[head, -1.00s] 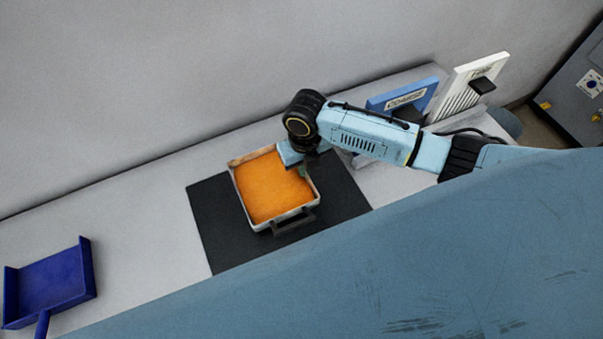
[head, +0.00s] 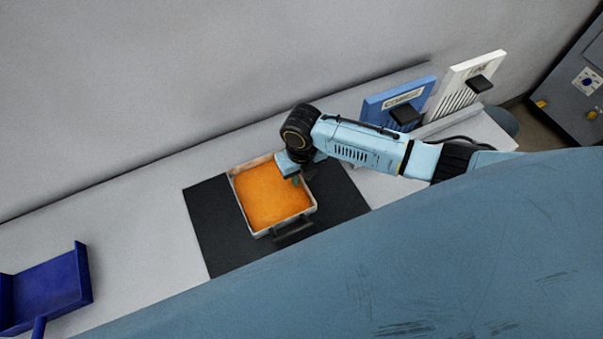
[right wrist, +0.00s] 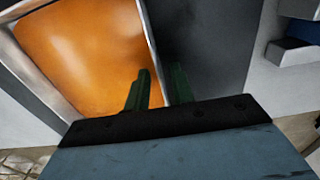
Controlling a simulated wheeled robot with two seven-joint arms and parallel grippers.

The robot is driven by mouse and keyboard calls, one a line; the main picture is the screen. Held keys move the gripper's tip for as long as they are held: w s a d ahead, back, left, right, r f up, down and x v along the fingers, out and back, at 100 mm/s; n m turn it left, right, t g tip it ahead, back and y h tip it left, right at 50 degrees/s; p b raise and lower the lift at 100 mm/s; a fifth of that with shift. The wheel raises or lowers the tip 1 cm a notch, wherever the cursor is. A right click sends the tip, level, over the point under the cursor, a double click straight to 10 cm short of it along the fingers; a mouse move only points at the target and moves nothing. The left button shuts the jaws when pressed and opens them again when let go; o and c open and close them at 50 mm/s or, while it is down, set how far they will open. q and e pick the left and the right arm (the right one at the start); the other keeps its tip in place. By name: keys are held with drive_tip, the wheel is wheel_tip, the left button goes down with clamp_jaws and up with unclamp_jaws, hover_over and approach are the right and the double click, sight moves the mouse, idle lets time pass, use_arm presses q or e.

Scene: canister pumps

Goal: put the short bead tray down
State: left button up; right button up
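The short bead tray (head: 313,211) is a shallow, light-walled square tray filled with orange beads, with a dark handle on its near side. In the head view it is at or just above the black mat; I cannot tell if a small gap is left. My right gripper (head: 296,180) is at its right wall, pointing down. In the right wrist view the green fingers (right wrist: 160,92) stand on both sides of the tray wall (right wrist: 148,35), close against it. My left gripper is not in view.
The black mat (head: 213,235) lies on a pale bench (head: 130,220). A dark blue scoop-like tray (head: 50,288) is at the lower left. A blue labelled panel (head: 385,105) and a white slotted panel (head: 455,88) stand at the right.

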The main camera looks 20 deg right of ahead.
wheel_tip(320, 180, up, 12)
drive_tip(key=p, duration=0.1)
drive_tip(key=shift+r+p, duration=0.2)
drive_tip(key=shift+p, duration=0.1)
idle(0.3)
